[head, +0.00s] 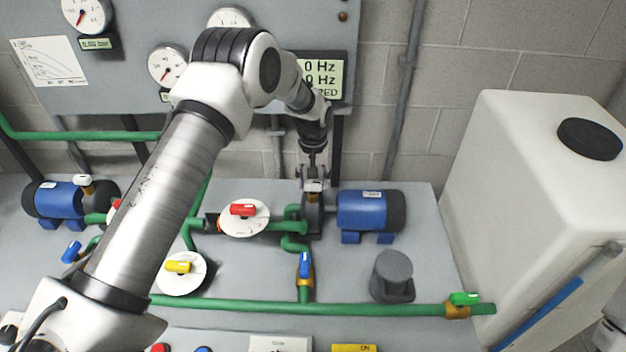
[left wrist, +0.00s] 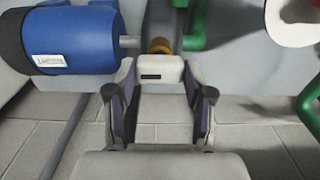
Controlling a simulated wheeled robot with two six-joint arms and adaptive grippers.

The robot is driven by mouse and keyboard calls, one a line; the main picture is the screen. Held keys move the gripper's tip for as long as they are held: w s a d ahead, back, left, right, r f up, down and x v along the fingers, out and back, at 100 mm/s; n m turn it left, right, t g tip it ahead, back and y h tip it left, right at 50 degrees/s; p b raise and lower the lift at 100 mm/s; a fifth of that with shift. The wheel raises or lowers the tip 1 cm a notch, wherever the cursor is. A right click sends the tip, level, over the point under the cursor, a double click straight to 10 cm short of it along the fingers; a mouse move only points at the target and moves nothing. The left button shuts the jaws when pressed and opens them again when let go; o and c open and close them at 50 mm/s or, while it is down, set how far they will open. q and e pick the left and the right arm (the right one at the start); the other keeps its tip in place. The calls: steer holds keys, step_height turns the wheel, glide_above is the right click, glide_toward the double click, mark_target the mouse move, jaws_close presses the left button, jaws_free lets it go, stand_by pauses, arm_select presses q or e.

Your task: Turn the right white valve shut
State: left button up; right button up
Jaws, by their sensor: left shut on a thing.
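The right white valve (head: 313,187) sits on top of the pump beside the right blue motor. In the left wrist view its white handle (left wrist: 160,69) has a dark mark on its face and a brass-coloured stem behind it. My left gripper (head: 313,177) reaches down over it from above. In the left wrist view the fingers of my left gripper (left wrist: 159,75) are on both sides of the handle, shut on it. The handle is partly hidden by the gripper in the head view. A left white valve (head: 84,178) stands by the left motor. My right gripper is not in view.
Right blue motor (head: 362,209) stands close beside the valve. Red (head: 242,210), yellow (head: 178,267), blue (head: 305,264) and green (head: 464,298) handles sit along green pipes. A grey gauge panel (head: 130,60) is behind. A white tank (head: 500,190) stands at right.

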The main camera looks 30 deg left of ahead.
mark_target(313, 182)
arm_select(q)
steer(key=shift+s+f, duration=0.1)
steer(key=o, duration=1.2)
steer(key=shift+c, duration=0.2)
step_height(313, 182, up, 12)
